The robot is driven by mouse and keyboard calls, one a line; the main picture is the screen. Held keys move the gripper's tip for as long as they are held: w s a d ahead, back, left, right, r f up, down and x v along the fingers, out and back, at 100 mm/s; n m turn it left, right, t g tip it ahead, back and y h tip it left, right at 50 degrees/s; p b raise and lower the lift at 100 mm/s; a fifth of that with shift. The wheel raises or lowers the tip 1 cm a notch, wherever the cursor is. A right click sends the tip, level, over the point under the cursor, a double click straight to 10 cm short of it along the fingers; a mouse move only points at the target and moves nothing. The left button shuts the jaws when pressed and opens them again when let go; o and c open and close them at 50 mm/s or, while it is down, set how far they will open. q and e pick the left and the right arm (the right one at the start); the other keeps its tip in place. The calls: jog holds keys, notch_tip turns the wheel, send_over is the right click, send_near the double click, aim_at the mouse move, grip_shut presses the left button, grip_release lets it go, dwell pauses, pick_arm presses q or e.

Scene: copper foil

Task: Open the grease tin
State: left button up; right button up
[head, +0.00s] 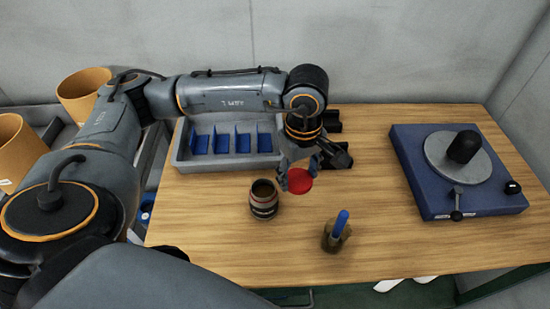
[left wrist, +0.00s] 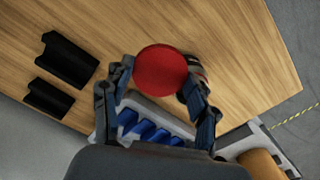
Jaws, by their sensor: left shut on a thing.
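The grease tin (head: 263,203), a small dark banded round tin, stands upright on the wooden table with its top open and brown inside. Its side shows partly behind a finger in the left wrist view (left wrist: 197,65). My left gripper (head: 299,181) is shut on a red round lid (head: 300,181), up and to the right of the tin and apart from it in the head view. In the left wrist view the red lid (left wrist: 162,72) sits between the two fingertips. My right gripper is not in view.
A grey tray with blue compartments (head: 183,157) lies behind the tin. A small pot with a blue-handled tool (head: 337,235) stands to its front right. A blue turntable device (head: 475,207) is at the right. Black blocks (head: 335,123) lie behind my gripper. The front centre-right table is clear.

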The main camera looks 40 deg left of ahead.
aim_at(299, 172)
pick_arm(q)
jog(key=n, duration=0.2)
jog(key=w+n, duration=0.1)
jog(key=n, duration=0.1)
jog(key=shift+a+n, duration=0.1)
jog(key=shift+n, duration=0.2)
jog(key=w+a+f+n+p, duration=0.1)
jog(key=f+n, duration=0.1)
jog(key=n, duration=0.4)
jog(key=w+f+n, duration=0.2)
jog(key=f+n, duration=0.1)
jog(key=n, duration=0.3)
jog(key=w+a+f+n+p, duration=0.1)
jog(key=f+n, duration=0.1)
jog(key=n, duration=0.3)
jog(key=shift+w+a+f+n+p, duration=0.3)
jog(key=shift+w+a+n, duration=0.05)
jog(key=shift+w+n, duration=0.05)
notch_tip(299, 172, down, 4)
jog(key=shift+f+p, duration=0.25)
jog(key=shift+p, duration=0.35)
jog(key=shift+f, duration=0.35)
jog(key=o, duration=1.3)
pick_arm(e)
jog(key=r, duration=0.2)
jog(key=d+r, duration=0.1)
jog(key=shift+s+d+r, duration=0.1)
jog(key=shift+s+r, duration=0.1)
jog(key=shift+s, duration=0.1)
